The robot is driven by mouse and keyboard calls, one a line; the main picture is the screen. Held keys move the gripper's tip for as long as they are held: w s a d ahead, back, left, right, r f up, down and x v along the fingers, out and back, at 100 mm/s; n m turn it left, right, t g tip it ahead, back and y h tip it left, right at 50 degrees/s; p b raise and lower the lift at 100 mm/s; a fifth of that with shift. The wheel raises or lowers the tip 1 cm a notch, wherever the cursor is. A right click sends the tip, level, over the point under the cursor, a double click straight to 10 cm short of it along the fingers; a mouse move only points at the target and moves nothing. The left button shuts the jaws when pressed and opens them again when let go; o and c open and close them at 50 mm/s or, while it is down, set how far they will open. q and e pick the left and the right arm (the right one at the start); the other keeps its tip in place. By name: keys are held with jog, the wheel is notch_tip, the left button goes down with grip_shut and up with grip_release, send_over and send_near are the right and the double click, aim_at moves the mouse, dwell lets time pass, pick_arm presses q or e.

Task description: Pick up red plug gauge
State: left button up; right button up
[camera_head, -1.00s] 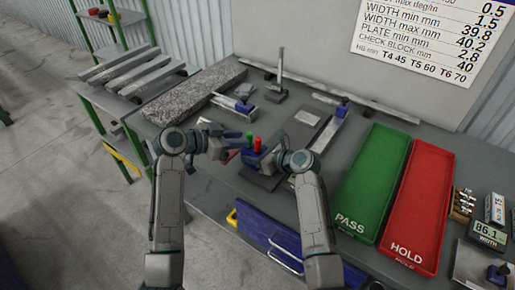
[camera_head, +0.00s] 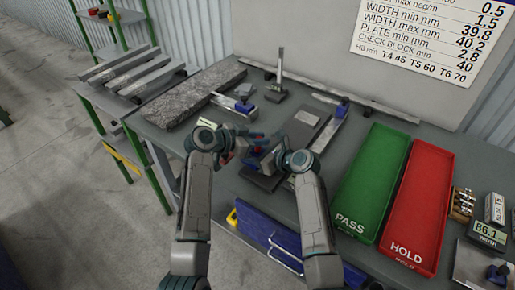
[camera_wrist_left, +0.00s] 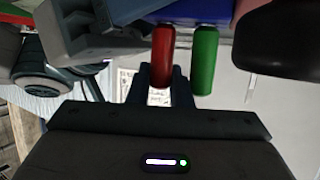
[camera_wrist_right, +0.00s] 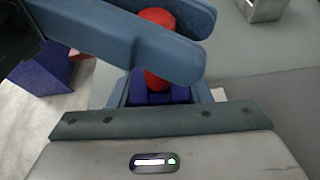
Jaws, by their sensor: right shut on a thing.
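The red plug gauge (camera_wrist_left: 162,57) stands beside a green plug (camera_wrist_left: 204,60) on a blue block (camera_wrist_right: 160,95). My left gripper (camera_wrist_left: 165,85) has its fingers on either side of the red gauge and is open. In the right wrist view the red gauge (camera_wrist_right: 157,45) rises between the left fingers, which hide its middle. My right gripper (camera_wrist_right: 155,92) is shut on the blue block below the gauge. In the head view the grippers (camera_head: 246,140) meet over the table and hide most of the block; the green plug is hidden there.
A green PASS tray (camera_head: 372,180) and a red HOLD tray (camera_head: 420,200) lie to the right. A granite slab (camera_head: 195,92) lies at the back left. A dark plate (camera_head: 262,181) lies near the front edge. Small meters stand at the far right.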

pick_arm(q)
jog(key=shift+r, duration=0.1)
grip_shut()
notch_tip(320, 180, up, 10)
dwell(0.3)
pick_arm(e)
jog(key=o, duration=1.1)
jog(key=shift+o, duration=0.2)
